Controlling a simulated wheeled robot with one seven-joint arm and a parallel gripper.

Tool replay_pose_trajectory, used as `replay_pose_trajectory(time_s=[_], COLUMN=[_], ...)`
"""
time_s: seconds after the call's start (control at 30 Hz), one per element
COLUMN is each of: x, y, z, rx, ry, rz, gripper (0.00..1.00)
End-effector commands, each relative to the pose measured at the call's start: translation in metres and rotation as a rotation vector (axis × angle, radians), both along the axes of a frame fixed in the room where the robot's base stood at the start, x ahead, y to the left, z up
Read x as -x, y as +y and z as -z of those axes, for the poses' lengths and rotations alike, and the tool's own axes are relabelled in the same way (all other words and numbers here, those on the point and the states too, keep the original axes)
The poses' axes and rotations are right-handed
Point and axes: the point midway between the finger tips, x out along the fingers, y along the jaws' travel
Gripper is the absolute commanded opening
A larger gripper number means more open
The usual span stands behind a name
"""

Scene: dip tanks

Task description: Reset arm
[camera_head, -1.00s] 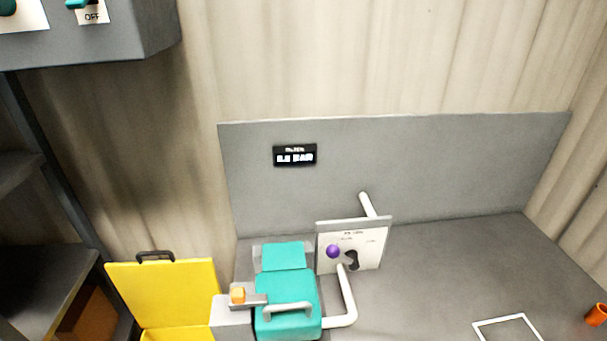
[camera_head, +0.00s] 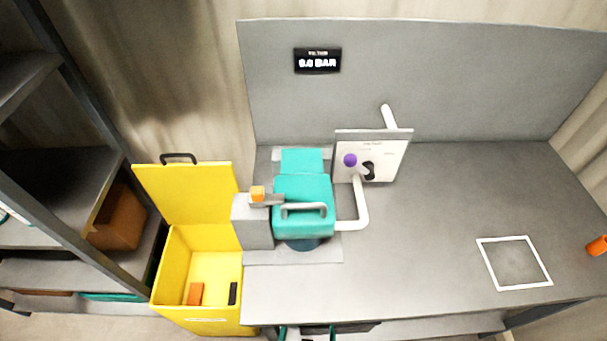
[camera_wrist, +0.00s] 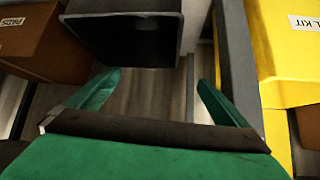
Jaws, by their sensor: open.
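My gripper (camera_wrist: 150,95) is open in the wrist view, with its two green fingers spread apart and nothing between them. Beyond the fingers are a dark grey box-like part (camera_wrist: 125,35) and a strip of floor. In the head view, a small green and white part of what may be my own arm shows at the bottom edge, in front of the bench; the fingers are not visible there. The teal lidded unit (camera_head: 303,205) stands on the grey bench (camera_head: 420,240), its lid down.
A yellow bin (camera_head: 200,270) with its lid raised holds an orange block (camera_head: 196,293) and a black block (camera_head: 232,293). A dark shelf rack (camera_head: 60,175) with a brown box (camera_head: 118,220) stands left. A white square outline (camera_head: 514,263) and an orange cup (camera_head: 598,246) are on the bench's right.

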Motion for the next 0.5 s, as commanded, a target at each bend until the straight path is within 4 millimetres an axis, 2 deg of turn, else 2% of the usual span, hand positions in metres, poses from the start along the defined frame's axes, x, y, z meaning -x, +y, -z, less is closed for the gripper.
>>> replay_pose_trajectory(time_s=[0.03,0.27,0.5], x=[0.014,0.057,0.095], y=[0.004,0.011,0.014], z=[-0.013,-0.087,-0.180], rx=[0.005,0.030,0.051], ry=[-0.032,-0.211,-0.396], rz=[-0.009,-0.042,-0.089], gripper=[1.00,1.00,1.00])
